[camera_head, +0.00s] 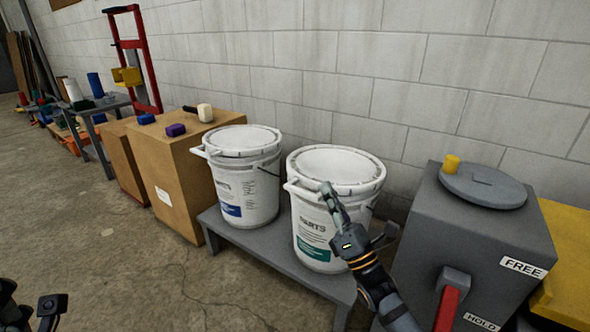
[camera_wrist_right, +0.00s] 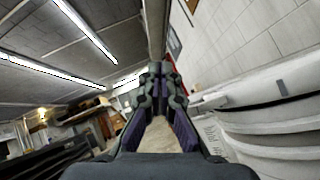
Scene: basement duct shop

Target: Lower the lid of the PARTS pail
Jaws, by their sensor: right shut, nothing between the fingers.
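Two white pails stand side by side on a low grey bench. The right pail (camera_head: 308,215) has a green label and lettering that reads PARTS, partly covered by my arm. Its white lid (camera_head: 335,163) lies flat across the top. The left pail (camera_head: 243,180) has a blue label and similar lettering; its lid (camera_head: 240,139) also lies flat. My right gripper (camera_head: 326,188) is shut and empty, just in front of the right pail's rim. In the right wrist view, its closed fingers (camera_wrist_right: 157,72) point past a pail (camera_wrist_right: 270,125). My left gripper (camera_head: 45,308) shows only partly at the lower left.
The grey bench (camera_head: 262,245) has little bare top. A grey box (camera_head: 470,225) with a round lid and a red lever stands close at right. Cardboard boxes (camera_head: 185,175) stand at left, a block wall behind. The concrete floor in front is clear.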

